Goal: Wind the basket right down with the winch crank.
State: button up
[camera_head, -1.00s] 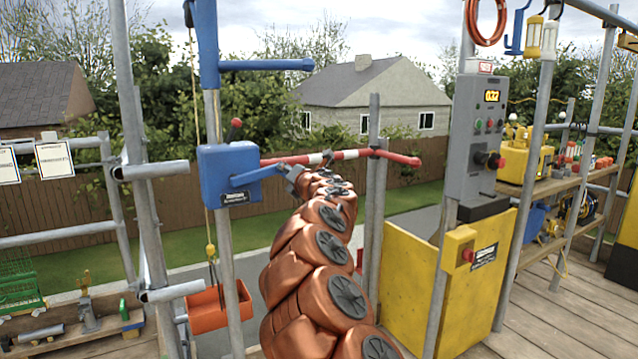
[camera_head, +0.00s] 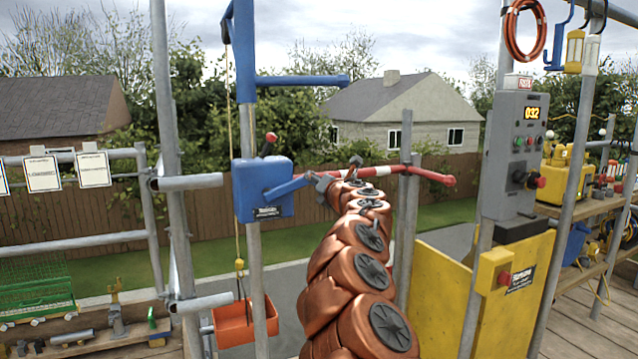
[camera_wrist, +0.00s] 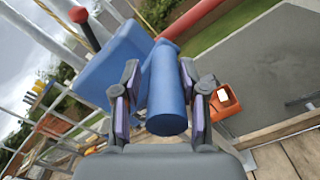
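The blue winch box (camera_head: 262,190) is fixed on a grey pole, with its blue crank arm (camera_head: 290,187) pointing right and slightly up. My gripper (camera_head: 326,183) is at the crank's outer end. The orange basket (camera_head: 246,322) hangs on a yellow rope below and left of the winch, partly behind the pole. It also shows in the wrist view (camera_wrist: 224,102).
A red-knobbed lever (camera_head: 268,143) stands on the winch box. A red and white bar (camera_head: 400,171) passes behind my gripper. A grey control box (camera_head: 515,155) and yellow panel (camera_head: 510,290) stand right. Scaffold poles (camera_head: 172,150) stand left.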

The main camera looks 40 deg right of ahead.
jog(key=shift+o, duration=1)
jog(key=shift+s+d, duration=0.1)
jog(key=shift+d, duration=0.1)
jog(key=shift+s+f, duration=0.1)
jog(key=shift+s, duration=0.05)
jog(key=shift+s, duration=0.25)
jog(key=s+a, duration=0.2)
jog(key=s, duration=0.9)
jog(key=shift+a, duration=0.15)
